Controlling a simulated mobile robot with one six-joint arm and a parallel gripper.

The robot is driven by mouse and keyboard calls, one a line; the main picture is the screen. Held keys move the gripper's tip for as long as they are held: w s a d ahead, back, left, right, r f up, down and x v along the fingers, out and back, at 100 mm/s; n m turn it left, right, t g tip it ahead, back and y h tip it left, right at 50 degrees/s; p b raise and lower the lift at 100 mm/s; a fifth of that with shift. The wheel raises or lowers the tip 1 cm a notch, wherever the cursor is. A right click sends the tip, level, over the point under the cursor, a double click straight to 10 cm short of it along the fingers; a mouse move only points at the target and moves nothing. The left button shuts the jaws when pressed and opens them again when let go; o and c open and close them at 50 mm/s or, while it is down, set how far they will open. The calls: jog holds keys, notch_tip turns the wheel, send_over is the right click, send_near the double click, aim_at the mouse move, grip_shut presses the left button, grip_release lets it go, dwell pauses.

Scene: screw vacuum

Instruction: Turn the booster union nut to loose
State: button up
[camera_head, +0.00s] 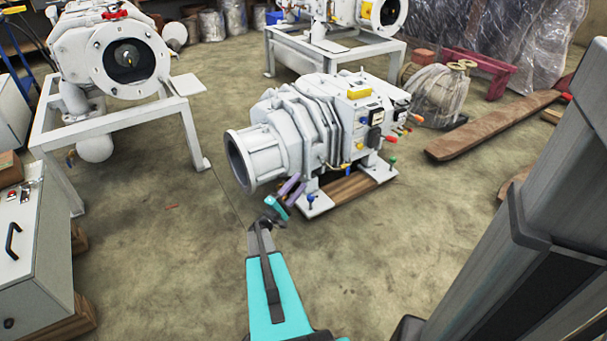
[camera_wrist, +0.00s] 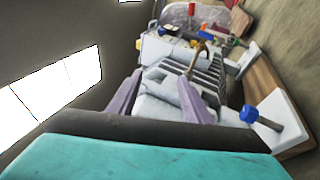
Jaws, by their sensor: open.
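A white ribbed pump (camera_head: 320,125) with a large round flange at its left end stands on the floor in the middle of the head view. It also fills the middle of the wrist view (camera_wrist: 155,108). I cannot tell which fitting is the booster union nut. A thin brown pipe (camera_wrist: 196,58) rises from the ribbed housing in the wrist view. My gripper (camera_head: 295,188) is low beside the pump, near the flange and front foot. Its purple fingers (camera_wrist: 160,80) are open with nothing held between them, and point along the pump's body.
A blue-headed bolt (camera_wrist: 250,114) stands on the pump's foot, right of my fingers. Wooden boards (camera_head: 347,187) lie under the pump. A white machine on a frame (camera_head: 190,85) stands left, and a grey cabinet (camera_head: 30,250) at front left.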

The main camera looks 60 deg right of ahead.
jog(key=a+r+y+p, duration=0.4)
jog(key=a+y+p, duration=0.2)
jog(key=a+p, duration=1)
jog(key=a+r+y+p, duration=0.3)
jog(key=a+y+p, duration=0.55)
jog(key=a, duration=1.25)
jog(key=s+a+r+y+p, duration=0.2)
jog(key=a+r+p, duration=0.3)
jog(key=a, duration=0.6)
jog(key=s+a+r+y+p, duration=0.2)
jog(key=a+r+p, duration=0.3)
jog(key=a+p, duration=0.4)
jog(key=s+a+r+n+y+p, duration=0.1)
jog(key=s+a+r+p, duration=0.3)
jog(key=a, duration=1)
notch_tip(320, 180, up, 2)
jog(key=y+p, duration=0.1)
jog(key=p, duration=0.2)
jog(key=shift+s+a+y, duration=0.2)
jog(key=shift+y, duration=0.15)
jog(key=shift+c, duration=0.4)
jog(key=shift+c, duration=1.4)
